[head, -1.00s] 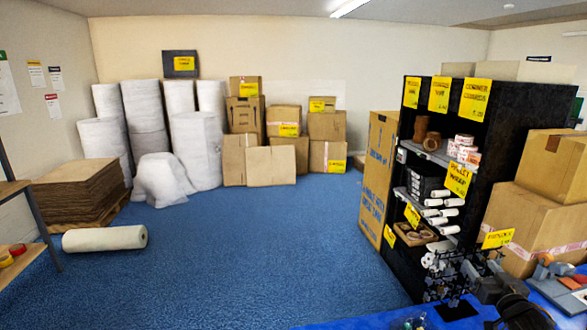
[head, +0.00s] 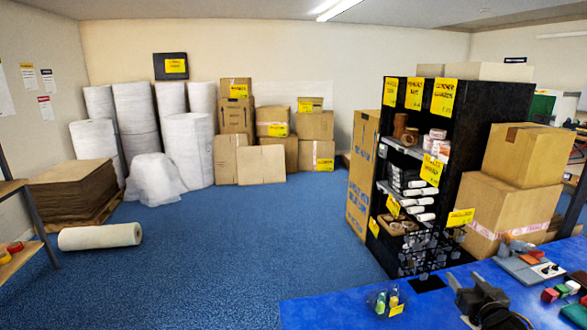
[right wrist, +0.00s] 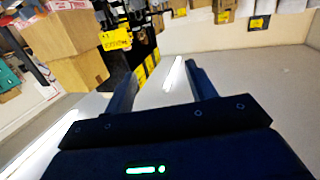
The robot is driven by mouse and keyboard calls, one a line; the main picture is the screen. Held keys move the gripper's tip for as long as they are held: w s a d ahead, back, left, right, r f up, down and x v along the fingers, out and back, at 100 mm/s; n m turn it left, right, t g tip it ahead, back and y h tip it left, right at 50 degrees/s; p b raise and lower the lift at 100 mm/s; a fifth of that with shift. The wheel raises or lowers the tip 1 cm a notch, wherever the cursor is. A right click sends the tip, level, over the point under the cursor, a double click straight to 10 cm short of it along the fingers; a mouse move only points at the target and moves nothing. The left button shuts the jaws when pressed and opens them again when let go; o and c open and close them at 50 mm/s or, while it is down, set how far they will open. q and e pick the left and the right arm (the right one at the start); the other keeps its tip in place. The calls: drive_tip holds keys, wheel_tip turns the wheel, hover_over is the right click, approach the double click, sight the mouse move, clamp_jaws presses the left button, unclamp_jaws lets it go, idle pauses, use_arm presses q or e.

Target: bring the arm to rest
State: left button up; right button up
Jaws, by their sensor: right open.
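My right gripper (head: 476,289) is a dark shape at the bottom right of the head view, above the blue table (head: 330,310). In the right wrist view my right gripper (right wrist: 160,72) shows two dark fingers spread apart, with nothing between them. My left gripper is not in the head view.
On the table are a small clear container (head: 383,300) with bottles, a grey device (head: 528,268) and several coloured blocks (head: 560,290). A black shelf (head: 480,130) and cartons (head: 525,155) stand behind it. Blue floor (head: 230,230) lies open at left.

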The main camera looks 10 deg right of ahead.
drive_tip(key=s+a+f+n+g+y, duration=0.1)
drive_tip(key=s+a+f+g, duration=0.5)
drive_tip(key=s+a+f, duration=0.85)
drive_tip(key=s+a+f+n+g+y, duration=0.15)
drive_tip(key=s+a+g, duration=0.25)
drive_tip(key=s+a, duration=0.45)
drive_tip(key=s+a+f+n+g+y, duration=0.1)
drive_tip(key=s+a+f+g, duration=0.15)
drive_tip(key=s+a, duration=0.65)
drive_tip(key=s+d+f+g+b, duration=0.15)
drive_tip(key=f+b, duration=0.25)
drive_tip(key=f, duration=1.2)
drive_tip(key=s+d+f+b, duration=0.2)
drive_tip(key=f+b, duration=0.2)
drive_tip(key=f, duration=1.1)
drive_tip(key=s+d+f+b, duration=0.1)
drive_tip(key=s+f+b, duration=0.1)
drive_tip(key=s+f, duration=0.3)
drive_tip(key=s+d+f+g+b, duration=0.1)
drive_tip(key=s+f+b, duration=0.1)
drive_tip(key=s+f, duration=0.4)
drive_tip(key=s+d+f+b, duration=0.2)
drive_tip(key=s+f, duration=0.3)
drive_tip(key=f, duration=0.9)
drive_tip(key=shift+s+n+g+h+b, duration=0.25)
drive_tip(key=shift+n+g+h+b, duration=0.15)
drive_tip(key=shift+b, duration=0.2)
